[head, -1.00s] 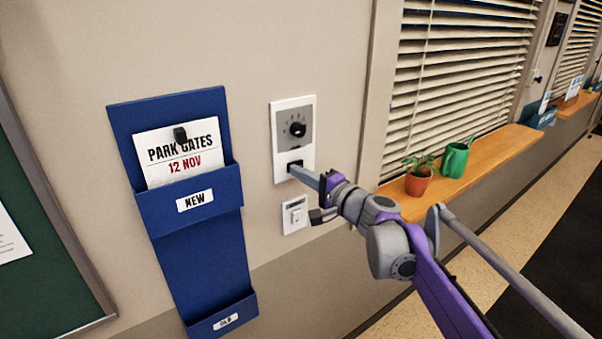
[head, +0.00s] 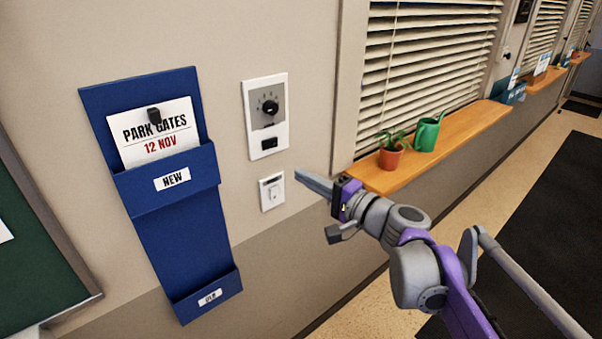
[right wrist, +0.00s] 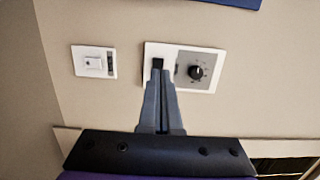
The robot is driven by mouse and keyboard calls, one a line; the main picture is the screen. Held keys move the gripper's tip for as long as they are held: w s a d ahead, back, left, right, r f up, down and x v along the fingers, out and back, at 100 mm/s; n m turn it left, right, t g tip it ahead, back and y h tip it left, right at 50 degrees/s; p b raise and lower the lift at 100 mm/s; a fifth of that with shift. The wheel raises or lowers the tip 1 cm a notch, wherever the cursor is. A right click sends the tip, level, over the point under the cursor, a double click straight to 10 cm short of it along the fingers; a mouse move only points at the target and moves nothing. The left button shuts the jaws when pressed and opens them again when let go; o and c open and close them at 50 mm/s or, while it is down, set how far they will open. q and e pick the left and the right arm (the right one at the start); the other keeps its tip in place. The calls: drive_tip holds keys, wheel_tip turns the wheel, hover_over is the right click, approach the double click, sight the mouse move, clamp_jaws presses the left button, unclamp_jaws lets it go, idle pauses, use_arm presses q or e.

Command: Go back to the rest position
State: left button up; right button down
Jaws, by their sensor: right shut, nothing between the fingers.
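My right gripper (head: 306,180) is shut and empty in the head view, in front of the wall to the right of a small light switch (head: 272,192). It is clear of the wall panel with a dial (head: 266,115), which has a black rocker switch (head: 269,143) below the knob. In the right wrist view my shut fingers (right wrist: 158,82) point toward the wall, and their tips overlap the dark rocker switch (right wrist: 158,63) in the picture. The dial knob (right wrist: 196,72) shows beside it. My left gripper is not in view.
A blue wall rack (head: 185,240) holds a card reading "PARK GATES 12 NOV" (head: 155,135). A wooden sill (head: 470,140) carries a potted plant (head: 391,157) and a green watering can (head: 428,132). A green board (head: 35,270) is at left. Floor (head: 370,320) shows at right.

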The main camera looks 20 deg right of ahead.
drive_tip(key=shift+w, duration=0.15)
drive_tip(key=s+a+f+n+g+h+p, duration=0.1)
drive_tip(key=s+a+f+n+g, duration=0.6)
drive_tip(key=s+f, duration=0.6)
drive_tip(key=s+d+f+n+g+h, duration=0.1)
drive_tip(key=s+d+f+n+h, duration=0.1)
drive_tip(key=s+f, duration=0.4)
drive_tip(key=s+d+f+n+g+h+p, duration=0.1)
drive_tip(key=s+d+f+n+g+h, duration=0.1)
drive_tip(key=s+f+h, duration=0.3)
wheel_tip(320, 180, down, 4)
drive_tip(key=shift+s+d+r+n+g, duration=0.15)
drive_tip(key=shift+s+d+n+g, duration=0.15)
drive_tip(key=shift+s+d+n, duration=0.35)
drive_tip(key=shift+a, duration=0.1)
